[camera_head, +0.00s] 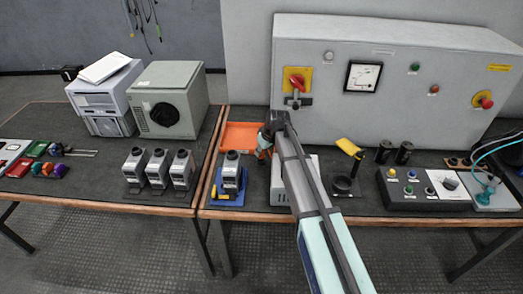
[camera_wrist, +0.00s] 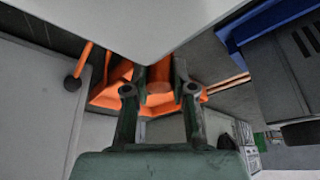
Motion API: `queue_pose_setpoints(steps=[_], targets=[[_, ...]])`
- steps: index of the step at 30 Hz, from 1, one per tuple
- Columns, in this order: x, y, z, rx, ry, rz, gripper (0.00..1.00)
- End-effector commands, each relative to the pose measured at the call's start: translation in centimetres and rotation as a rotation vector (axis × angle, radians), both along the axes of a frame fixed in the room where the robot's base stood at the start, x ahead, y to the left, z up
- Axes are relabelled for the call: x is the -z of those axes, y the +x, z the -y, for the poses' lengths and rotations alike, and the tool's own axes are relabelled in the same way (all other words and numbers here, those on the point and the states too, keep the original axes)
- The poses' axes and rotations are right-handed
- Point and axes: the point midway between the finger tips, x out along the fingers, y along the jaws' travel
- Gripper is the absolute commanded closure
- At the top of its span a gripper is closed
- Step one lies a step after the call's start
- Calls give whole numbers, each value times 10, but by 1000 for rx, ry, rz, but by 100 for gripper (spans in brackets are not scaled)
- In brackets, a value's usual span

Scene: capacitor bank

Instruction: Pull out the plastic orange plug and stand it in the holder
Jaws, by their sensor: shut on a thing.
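My gripper (camera_wrist: 160,84) is shut on the orange plug (camera_wrist: 160,72), a short orange cylinder between its two fingers in the wrist view. A pale panel edge hides the plug's upper part there. In the head view my gripper (camera_head: 265,143) is beside the left end of the white box (camera_head: 279,190), and a small orange patch shows under it. I cannot tell whether the plug is still seated. A black cup-like stand (camera_head: 345,186), possibly the holder, is right of my arm. A yellow-handled piece (camera_head: 350,148) rises at it.
An orange tray (camera_head: 239,135) lies behind my gripper. A grey unit on a blue base (camera_head: 228,199) stands close on the left. The large grey cabinet (camera_head: 400,90) backs the table. Two black cylinders (camera_head: 404,152) and a button box (camera_head: 425,190) stand to the right.

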Motion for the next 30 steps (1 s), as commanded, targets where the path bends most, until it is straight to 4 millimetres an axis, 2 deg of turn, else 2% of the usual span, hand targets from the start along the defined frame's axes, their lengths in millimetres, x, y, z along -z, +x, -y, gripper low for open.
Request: queue_pose_setpoints(steps=[18, 29, 30], targets=[[15, 0, 0, 0, 0, 0, 100], [16, 0, 0, 0, 0, 0, 100], [16, 0, 0, 0, 0, 0, 72]])
